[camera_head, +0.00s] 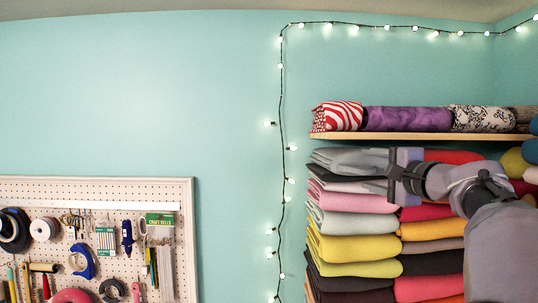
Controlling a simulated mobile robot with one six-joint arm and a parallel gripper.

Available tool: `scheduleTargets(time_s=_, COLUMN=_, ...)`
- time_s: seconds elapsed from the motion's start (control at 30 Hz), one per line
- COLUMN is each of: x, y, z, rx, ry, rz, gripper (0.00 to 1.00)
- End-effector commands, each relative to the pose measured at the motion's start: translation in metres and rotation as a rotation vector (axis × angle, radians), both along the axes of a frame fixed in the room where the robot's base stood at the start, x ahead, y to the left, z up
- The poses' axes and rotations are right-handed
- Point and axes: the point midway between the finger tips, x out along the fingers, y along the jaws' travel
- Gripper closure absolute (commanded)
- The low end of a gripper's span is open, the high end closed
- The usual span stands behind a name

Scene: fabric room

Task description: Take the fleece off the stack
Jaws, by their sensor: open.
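A tall stack of folded fleece (345,225) stands under a wooden shelf at the right. Its top piece is a grey-blue fleece (345,158); dark, pink, pale, yellow and black folds lie below it. Which piece the task means is not marked. My gripper (391,173) is open, at the right part of the upper folds, reaching in from the right. It covers part of the stack, and I cannot tell whether its fingers touch any fleece.
The shelf (390,136) close above the stack holds rolled fabrics (410,119). A second stack (432,262) of red, orange and dark folds stands to the right, partly behind my arm. A string of lights (281,120) hangs left. A pegboard (110,190) with tools is at lower left.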

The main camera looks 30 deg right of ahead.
Motion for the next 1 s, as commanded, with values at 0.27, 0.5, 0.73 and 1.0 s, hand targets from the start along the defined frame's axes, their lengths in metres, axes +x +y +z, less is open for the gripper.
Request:
scheduleTargets(time_s=0.27, x=0.047, y=-0.004, z=0.003, rx=0.0, ry=0.001, rz=0.002, gripper=0.39)
scheduleTargets(time_s=0.5, x=0.058, y=-0.008, z=-0.002, rx=-0.002, ry=0.001, rz=0.0, gripper=0.39)
scheduleTargets(time_s=0.73, x=0.058, y=-0.008, z=-0.002, rx=-0.002, ry=0.001, rz=0.0, gripper=0.7)
scheduleTargets(time_s=1.0, x=0.058, y=-0.008, z=-0.002, rx=-0.002, ry=0.001, rz=0.0, gripper=1.0)
